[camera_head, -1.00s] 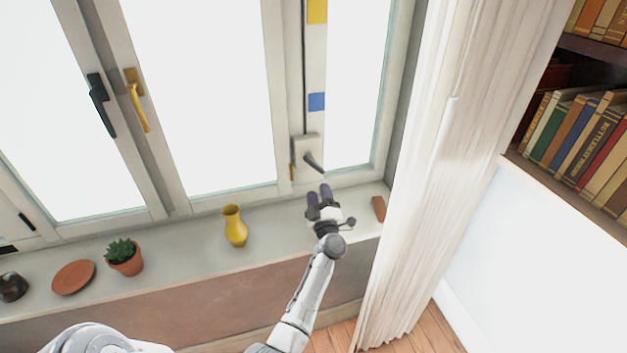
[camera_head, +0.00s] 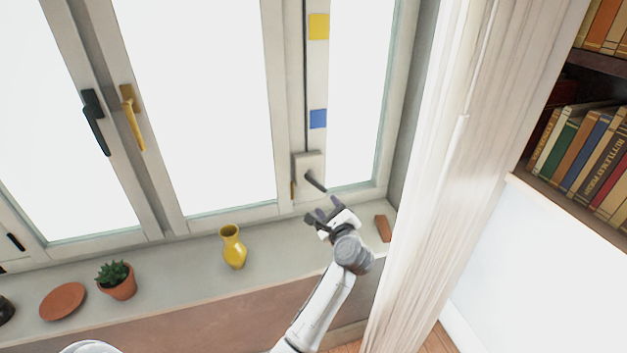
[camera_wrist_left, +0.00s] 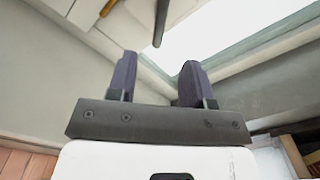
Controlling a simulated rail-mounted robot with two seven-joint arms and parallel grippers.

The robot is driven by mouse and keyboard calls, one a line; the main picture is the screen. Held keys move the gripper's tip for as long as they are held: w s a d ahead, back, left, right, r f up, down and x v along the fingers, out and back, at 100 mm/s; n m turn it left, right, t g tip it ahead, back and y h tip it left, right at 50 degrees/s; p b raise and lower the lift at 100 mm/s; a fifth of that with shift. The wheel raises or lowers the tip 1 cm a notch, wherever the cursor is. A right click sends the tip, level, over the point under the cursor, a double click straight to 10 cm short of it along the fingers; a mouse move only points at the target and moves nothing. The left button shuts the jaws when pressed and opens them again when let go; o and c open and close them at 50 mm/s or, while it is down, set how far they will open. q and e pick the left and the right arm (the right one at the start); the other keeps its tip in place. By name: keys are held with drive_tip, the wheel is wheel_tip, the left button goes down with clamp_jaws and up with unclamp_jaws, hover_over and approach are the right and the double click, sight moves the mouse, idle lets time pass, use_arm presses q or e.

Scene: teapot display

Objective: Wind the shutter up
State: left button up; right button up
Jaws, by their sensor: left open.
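The grey winder box (camera_head: 301,166) is on the window frame, with a dark crank handle (camera_head: 315,182) slanting down to the right. A dark vertical line runs up from the box beside a yellow square (camera_head: 319,26) and a blue square (camera_head: 318,119). My left gripper (camera_head: 322,209) is open and empty just below the crank, apart from it. In the left wrist view the two dark fingers (camera_wrist_left: 156,82) stand apart, and the crank handle (camera_wrist_left: 160,22) hangs beyond them at the top. I cannot make out the shutter itself. My right gripper is not in view.
On the sill (camera_head: 190,262) stand a yellow vase (camera_head: 233,247), a potted succulent (camera_head: 117,281) and a terracotta saucer (camera_head: 63,301). A reddish block (camera_head: 383,228) lies right of the gripper. A white curtain (camera_head: 470,180) hangs close on the right.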

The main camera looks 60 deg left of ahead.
sight(313, 179)
use_arm(q)
drive_tip(key=x, duration=1.3)
drive_tip(key=shift+w+a+b, duration=0.1)
drive_tip(key=shift+a+b, duration=0.2)
drive_tip(key=shift+a, duration=0.1)
clamp_jaws()
